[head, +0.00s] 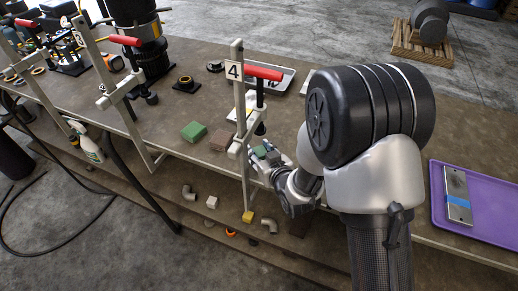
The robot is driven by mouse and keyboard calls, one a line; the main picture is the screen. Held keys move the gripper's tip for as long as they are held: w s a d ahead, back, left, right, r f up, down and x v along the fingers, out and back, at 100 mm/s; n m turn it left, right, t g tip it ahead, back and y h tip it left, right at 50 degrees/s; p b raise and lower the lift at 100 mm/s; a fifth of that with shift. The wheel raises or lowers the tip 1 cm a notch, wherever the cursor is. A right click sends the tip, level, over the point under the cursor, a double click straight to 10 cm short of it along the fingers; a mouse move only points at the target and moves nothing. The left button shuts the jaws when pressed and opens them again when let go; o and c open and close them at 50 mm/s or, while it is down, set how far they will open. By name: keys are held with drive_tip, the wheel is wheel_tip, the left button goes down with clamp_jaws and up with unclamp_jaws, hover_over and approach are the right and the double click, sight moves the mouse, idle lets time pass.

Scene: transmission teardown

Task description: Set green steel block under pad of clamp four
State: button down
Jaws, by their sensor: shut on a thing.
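Clamp four (238,110) is a grey upright frame at the bench's front edge, with a "4" plate (234,71) and a red handle (263,73). Its pad (260,128) is at the lower end of the spindle. My gripper (268,156) is shut on a dull green block (266,151), which looks like the green steel block, just below the pad. I cannot tell whether the block touches the pad or the clamp's lower arm. My arm hides part of the bench to the right.
A brighter green block (193,131) and a brown block (221,139) lie on the bench left of clamp four. Another clamp (112,90) stands farther left. A purple tray (490,221) with a metal plate (457,195) is at right. Pipe elbows and small blocks lie on the lower shelf.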

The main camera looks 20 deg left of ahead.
drive_tip(key=shift+w+a, duration=0.15)
drive_tip(key=shift+w, duration=0.05)
drive_tip(key=shift+s+r, duration=0.15)
drive_tip(key=shift+s, duration=0.05)
drive_tip(key=c, duration=1.5)
unclamp_jaws()
drive_tip(key=shift+f, duration=0.35)
drive_tip(key=o, duration=0.5)
drive_tip(key=shift+r, duration=0.1)
drive_tip(key=shift+c, duration=0.2)
drive_tip(key=shift+r, duration=0.1)
drive_tip(key=shift+s+d+r, duration=0.15)
drive_tip(key=shift+s+d, duration=0.05)
drive_tip(key=shift+d, duration=0.15)
drive_tip(key=p+v, duration=0.2)
drive_tip(key=v, duration=0.7)
drive_tip(key=shift+p, duration=0.3)
drive_tip(key=p, duration=0.4)
drive_tip(key=shift+s+d+r, duration=0.15)
drive_tip(key=shift+s+r, duration=0.05)
drive_tip(key=shift+r, duration=0.05)
